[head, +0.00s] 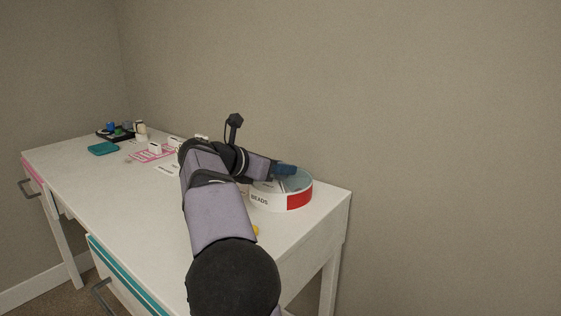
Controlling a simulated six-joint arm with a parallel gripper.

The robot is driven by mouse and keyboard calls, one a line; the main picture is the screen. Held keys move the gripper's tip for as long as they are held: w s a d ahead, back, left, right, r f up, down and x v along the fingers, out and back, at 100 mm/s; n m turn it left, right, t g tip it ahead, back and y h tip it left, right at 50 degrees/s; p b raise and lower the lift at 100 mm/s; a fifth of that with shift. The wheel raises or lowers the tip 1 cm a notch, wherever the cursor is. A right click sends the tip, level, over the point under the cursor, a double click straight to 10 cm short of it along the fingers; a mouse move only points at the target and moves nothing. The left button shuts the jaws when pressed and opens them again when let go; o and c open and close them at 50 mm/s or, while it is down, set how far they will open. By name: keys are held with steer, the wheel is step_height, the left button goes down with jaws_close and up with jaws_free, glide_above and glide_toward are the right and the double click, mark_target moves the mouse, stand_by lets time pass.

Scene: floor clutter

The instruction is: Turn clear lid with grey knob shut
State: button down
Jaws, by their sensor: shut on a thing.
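A round white container (265,203) labelled BEADS, with a red section on its side, stands at the right end of the white desk. Its clear lid (300,183) lies on top and shows bluish, with dividers visible beneath it. My gripper (286,169) reaches in from the left, low over the middle of the lid. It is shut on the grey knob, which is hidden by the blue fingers. The exact turn of the lid cannot be read from this view.
The white desk (120,190) has a teal item (103,148), a dark tray (104,135) with small coloured things, a cream bottle (141,131) and a pink-patterned sheet (146,156) at the far left. A small yellow thing (256,230) lies beside my arm. The wall is close behind.

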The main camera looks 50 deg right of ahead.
steer(key=shift+r+m+g+p, duration=0.15)
steer(key=shift+m+g+p, duration=0.65)
steer(key=shift+g+p, duration=0.2)
steer(key=shift+m, duration=0.3)
steer(key=shift+f+g+p, duration=0.2)
steer(key=shift+g+p, duration=0.1)
steer(key=shift+g, duration=0.1)
steer(key=c, duration=1.4)
jaws_free()
steer(key=shift+c, duration=0.2)
steer(key=shift+y, duration=0.3)
steer(key=shift+p+v, duration=0.7)
steer(key=shift+v, duration=3)
